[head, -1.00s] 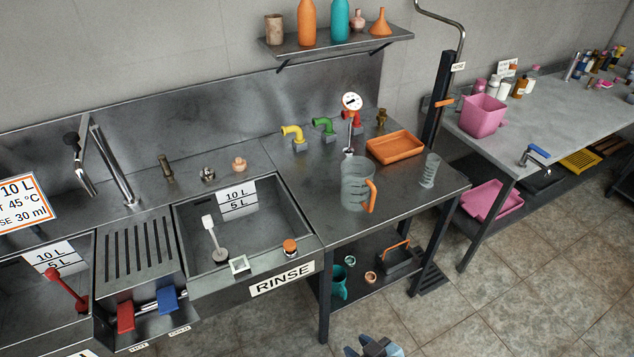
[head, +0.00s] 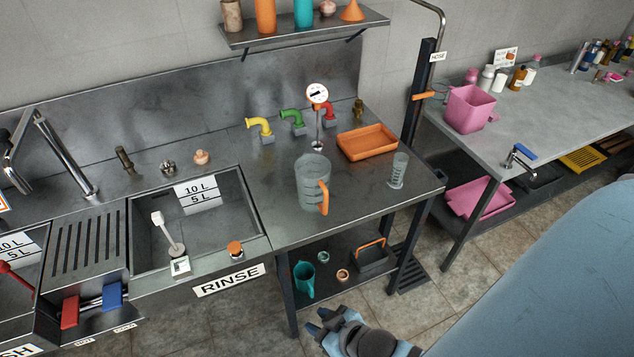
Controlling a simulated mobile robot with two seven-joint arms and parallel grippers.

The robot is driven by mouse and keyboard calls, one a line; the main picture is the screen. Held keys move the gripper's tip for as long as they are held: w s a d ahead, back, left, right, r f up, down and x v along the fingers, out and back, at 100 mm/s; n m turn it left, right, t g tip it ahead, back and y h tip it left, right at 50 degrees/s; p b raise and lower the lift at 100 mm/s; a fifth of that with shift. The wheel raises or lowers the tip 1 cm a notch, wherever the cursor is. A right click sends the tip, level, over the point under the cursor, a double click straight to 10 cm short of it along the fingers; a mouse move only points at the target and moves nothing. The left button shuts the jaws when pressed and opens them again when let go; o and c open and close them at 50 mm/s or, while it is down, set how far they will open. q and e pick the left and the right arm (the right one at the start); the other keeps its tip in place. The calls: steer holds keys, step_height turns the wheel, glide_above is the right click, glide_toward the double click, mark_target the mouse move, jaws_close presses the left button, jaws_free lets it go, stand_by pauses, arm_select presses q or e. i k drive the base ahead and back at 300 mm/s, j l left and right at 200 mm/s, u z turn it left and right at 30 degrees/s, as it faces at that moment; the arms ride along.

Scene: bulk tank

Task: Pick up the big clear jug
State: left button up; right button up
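The big clear jug (head: 312,182) stands upright on the steel counter right of the rinse sink. It is see-through grey, with an orange handle on its right side facing the front. My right gripper (head: 315,322) is low at the bottom of the head view, in front of the counter and well apart from the jug. Its dark fingers look spread, with nothing between them. My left gripper is not in view.
A small clear measuring cylinder (head: 398,171) stands right of the jug. An orange tray (head: 367,142) and a round dial gauge (head: 317,94) are behind it. The rinse sink (head: 150,255) is left. A lower shelf holds a teal jug (head: 304,279).

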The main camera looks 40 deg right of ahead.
mark_target(312, 172)
steer(key=l, duration=0.4)
steer(key=k+l, duration=0.15)
steer(key=l, duration=0.3)
steer(key=l+u, duration=0.1)
steer(key=l, duration=0.3)
